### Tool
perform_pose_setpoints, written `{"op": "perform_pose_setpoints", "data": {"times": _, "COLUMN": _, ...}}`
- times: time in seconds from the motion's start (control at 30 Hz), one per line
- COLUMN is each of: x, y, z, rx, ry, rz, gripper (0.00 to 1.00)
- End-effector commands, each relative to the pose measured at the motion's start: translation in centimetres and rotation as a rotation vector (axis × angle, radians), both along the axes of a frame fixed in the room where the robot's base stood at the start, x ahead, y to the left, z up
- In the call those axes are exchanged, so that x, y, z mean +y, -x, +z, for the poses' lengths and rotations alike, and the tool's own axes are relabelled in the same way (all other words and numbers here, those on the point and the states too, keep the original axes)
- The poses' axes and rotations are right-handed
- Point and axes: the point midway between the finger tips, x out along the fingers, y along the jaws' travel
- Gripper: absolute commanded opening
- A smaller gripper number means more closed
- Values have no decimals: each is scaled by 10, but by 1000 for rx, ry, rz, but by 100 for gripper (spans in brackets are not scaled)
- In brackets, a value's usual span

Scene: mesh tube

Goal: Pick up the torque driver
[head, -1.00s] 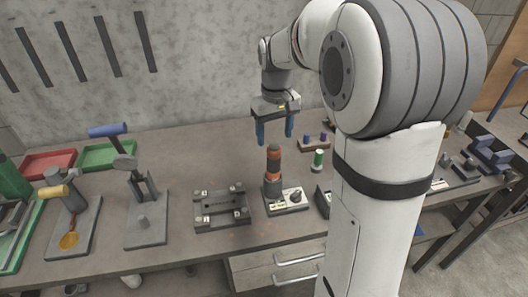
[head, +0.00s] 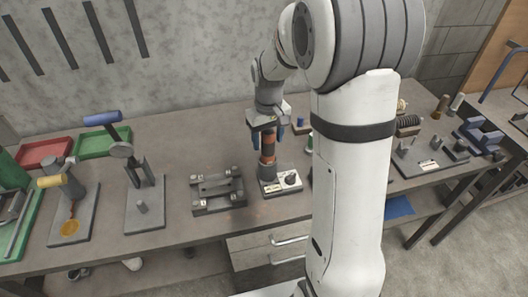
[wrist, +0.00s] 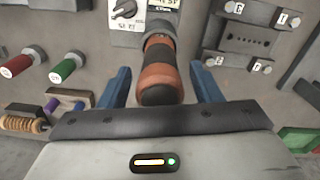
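The torque driver (head: 268,152), with an orange and black handle, stands upright in a grey socket on a small base plate (head: 291,181). In the wrist view its handle (wrist: 159,66) lies between the two blue fingers. My gripper (head: 270,141) points down over it, with one finger on each side of the handle. The wrist view shows my gripper (wrist: 160,72) open, with gaps between both fingers and the handle. The top of the handle is partly hidden by the gripper body in the head view.
A grey fixture (head: 218,190) stands close to the left of the driver's base. A green spool (wrist: 65,69) and a red spool (wrist: 18,64) stand on the other side. A hammer stand (head: 145,201) is farther left. Bare tabletop lies in front.

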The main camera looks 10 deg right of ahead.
Motion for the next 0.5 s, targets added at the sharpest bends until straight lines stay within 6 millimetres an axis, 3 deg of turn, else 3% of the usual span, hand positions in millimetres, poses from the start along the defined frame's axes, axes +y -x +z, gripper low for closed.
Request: {"op": "perform_pose_setpoints", "data": {"times": 0.5, "x": -1, "y": 0, "z": 1, "rx": 0, "ry": 0, "rz": -1, "gripper": 15}}
